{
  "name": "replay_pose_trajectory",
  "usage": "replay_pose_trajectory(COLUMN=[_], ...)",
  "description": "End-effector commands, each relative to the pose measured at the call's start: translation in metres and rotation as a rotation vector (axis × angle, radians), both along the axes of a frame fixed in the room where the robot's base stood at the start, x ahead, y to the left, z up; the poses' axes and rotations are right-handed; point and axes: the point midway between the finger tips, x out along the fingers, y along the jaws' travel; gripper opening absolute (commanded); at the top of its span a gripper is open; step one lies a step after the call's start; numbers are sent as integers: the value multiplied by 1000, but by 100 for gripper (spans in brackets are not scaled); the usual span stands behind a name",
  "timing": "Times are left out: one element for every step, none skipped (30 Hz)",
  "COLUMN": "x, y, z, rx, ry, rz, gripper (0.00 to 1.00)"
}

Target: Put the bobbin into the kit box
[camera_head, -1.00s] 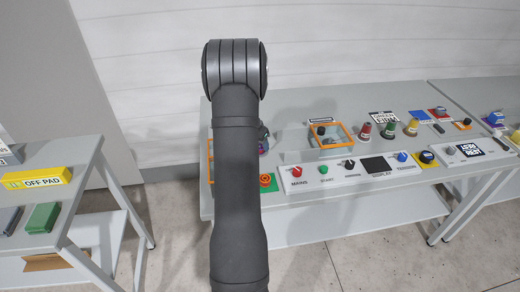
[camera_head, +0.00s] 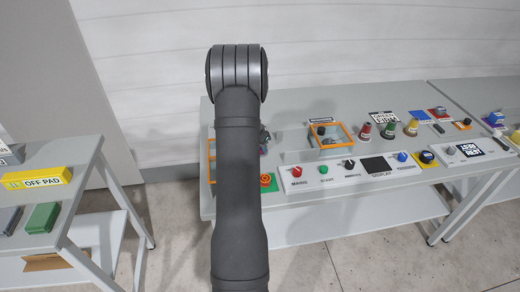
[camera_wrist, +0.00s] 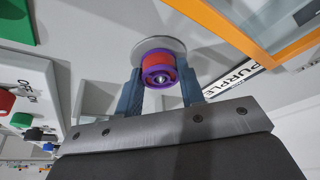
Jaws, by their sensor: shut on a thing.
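The bobbin (camera_wrist: 160,72), purple with a red-orange middle, sits between the two blue-grey fingers of my gripper (camera_wrist: 160,82) in the wrist view. The fingers are shut on it. A pale grey round disc (camera_wrist: 151,45) shows just behind the bobbin; I cannot tell whether they touch. In the head view my arm hides most of the gripper and the bobbin. Two orange-edged boxes stand on the table: one (camera_head: 211,148) is partly behind my arm, the other (camera_head: 346,126) is to the right with a dark item inside. I cannot tell which is the kit box.
A "PURPLE" label (camera_wrist: 245,75) lies beside an orange edge (camera_wrist: 290,48) in the wrist view. A control panel (camera_head: 315,183) with knobs runs along the table front. Red, green and yellow spools (camera_head: 388,129) stand right of the right box. A side table (camera_head: 85,165) is at left.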

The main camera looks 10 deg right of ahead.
Motion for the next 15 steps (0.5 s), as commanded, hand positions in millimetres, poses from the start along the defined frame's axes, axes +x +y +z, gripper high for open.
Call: replay_pose_trajectory(x=[0, 0, 0, 0, 0, 0, 0, 0, 0, 0, 0, 0, 0, 1, 1], y=[0, 0, 0, 0, 0, 0, 0, 0, 0, 0, 0, 0, 0, 0, 0], z=[0, 1, 1, 2, 3, 4, 5, 6, 7, 8, 9, 11, 12, 13, 15], rx=[0, 0, 0, 0, 0, -1, -1, -1, -1, -1, -1, 0, -1, -1, -1], ry=[0, 0, 0, 0, 0, -1, -1, -1, -1, -1, -1, -1, -2, -2, -2], rz=[0, 0, 0, 0, 0, 0, 0, 0, 0, 0, 0, 0, 0, 0, -1], gripper=[8, 8, 8, 8, 8, 8, 8, 8, 8, 8, 8, 8, 8, 8, 8])
